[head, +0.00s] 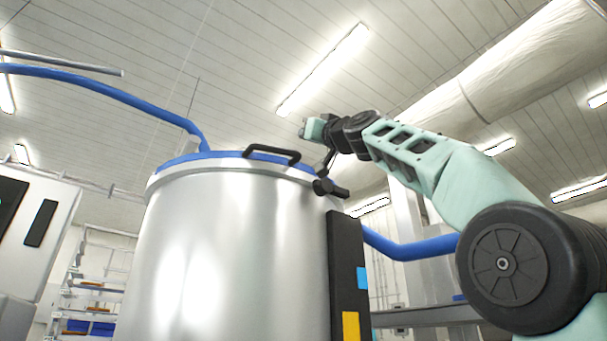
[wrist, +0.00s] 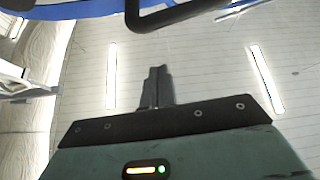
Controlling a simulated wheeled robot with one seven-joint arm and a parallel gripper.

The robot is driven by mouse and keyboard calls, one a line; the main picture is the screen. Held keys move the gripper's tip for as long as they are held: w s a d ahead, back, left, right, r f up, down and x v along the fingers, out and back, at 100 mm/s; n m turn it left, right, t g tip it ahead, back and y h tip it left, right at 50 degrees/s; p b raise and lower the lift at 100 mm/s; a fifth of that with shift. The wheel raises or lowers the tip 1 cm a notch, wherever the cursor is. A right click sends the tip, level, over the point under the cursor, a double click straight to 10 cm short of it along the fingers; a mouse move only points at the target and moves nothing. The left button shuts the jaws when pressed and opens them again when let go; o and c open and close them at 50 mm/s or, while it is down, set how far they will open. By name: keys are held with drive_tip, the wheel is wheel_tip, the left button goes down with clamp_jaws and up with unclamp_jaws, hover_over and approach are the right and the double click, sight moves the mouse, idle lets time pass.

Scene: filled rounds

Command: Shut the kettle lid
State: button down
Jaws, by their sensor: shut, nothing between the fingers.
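The kettle (head: 230,250) is a tall, shiny steel cylinder in the middle of the head view. Its blue lid (head: 224,155) shows as a thin band along the top rim, seen from below. It looks flat or nearly so; I cannot tell whether it is fully seated. A black bar handle (head: 272,153) stands on the lid's near edge. My gripper (head: 305,129) is shut and empty, above and right of the handle, apart from it. In the wrist view my shut fingers (wrist: 155,82) point towards the dark handle (wrist: 178,14) and the blue lid (wrist: 75,10).
A black latch or knob (head: 328,187) sits at the kettle's upper right rim, above a dark panel (head: 349,275). Blue pipes (head: 100,86) run behind the kettle. A grey control cabinet (head: 35,235) stands left. The space above the lid looks clear.

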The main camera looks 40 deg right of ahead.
drive_tip(key=w+f+b+v, duration=0.1)
drive_tip(key=b+v, duration=0.3)
drive_tip(key=v, duration=0.4)
drive_tip(key=shift+f+b, duration=0.35)
drive_tip(key=shift+s, duration=0.1)
